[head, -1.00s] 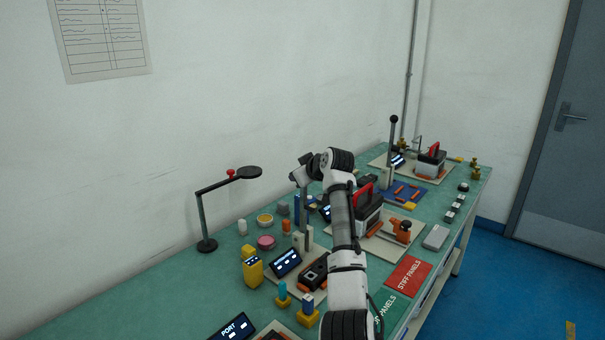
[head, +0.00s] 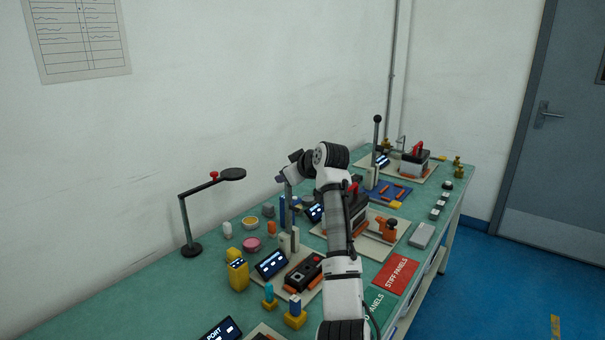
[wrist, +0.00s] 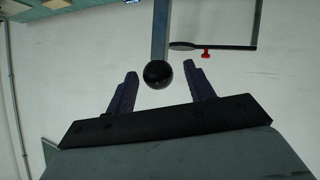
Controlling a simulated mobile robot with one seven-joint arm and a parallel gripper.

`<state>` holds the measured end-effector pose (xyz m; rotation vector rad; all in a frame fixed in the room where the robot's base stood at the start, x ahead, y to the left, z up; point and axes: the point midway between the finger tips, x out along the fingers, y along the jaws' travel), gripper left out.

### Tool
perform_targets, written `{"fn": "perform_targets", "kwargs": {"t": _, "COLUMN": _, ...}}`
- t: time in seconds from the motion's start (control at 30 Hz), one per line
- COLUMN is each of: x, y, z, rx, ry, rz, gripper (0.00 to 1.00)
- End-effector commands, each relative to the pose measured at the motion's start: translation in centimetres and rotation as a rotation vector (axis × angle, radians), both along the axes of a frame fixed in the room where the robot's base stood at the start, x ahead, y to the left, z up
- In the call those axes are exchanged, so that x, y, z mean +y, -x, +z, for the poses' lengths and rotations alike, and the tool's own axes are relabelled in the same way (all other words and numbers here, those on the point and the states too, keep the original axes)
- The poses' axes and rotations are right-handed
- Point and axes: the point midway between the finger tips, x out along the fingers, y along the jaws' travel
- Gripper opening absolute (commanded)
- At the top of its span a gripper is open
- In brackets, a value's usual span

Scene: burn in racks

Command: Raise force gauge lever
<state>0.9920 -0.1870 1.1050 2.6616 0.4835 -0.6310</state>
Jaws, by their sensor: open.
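The force gauge lever near my gripper shows in the head view as a grey bar (head: 289,195) rising from a pale base. In the wrist view its bar (wrist: 160,30) ends in a black ball knob (wrist: 158,74). My gripper (wrist: 162,68) is open, with one dark finger on each side of the knob and visible gaps to both. In the head view my gripper (head: 289,163) is at the top of this lever, and my arm hides part of the area behind it. A dark display (head: 271,264) stands beside the lever's base.
A second upright lever with a black knob (head: 377,119) stands farther along the bench. A lamp (head: 190,215) stands at left. A yellow container (head: 237,275), a black-and-orange device (head: 304,273) and a red panel mat (head: 396,274) lie around my arm. The wall is behind the bench.

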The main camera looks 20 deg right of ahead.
Motion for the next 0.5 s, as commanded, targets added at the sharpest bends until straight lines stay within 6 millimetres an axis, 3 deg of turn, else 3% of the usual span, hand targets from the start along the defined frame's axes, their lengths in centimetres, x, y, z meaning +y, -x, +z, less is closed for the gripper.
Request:
{"fn": "perform_targets", "kwargs": {"t": 0.3, "x": -1.7, "y": 5.9, "z": 3.1, "rx": -0.002, "ry": 0.001, "rz": -0.001, "gripper": 0.53}}
{"fn": "perform_targets", "kwargs": {"t": 0.5, "x": -2.1, "y": 7.6, "z": 4.2, "rx": 0.0, "ry": 0.002, "rz": 0.001, "gripper": 0.53}}
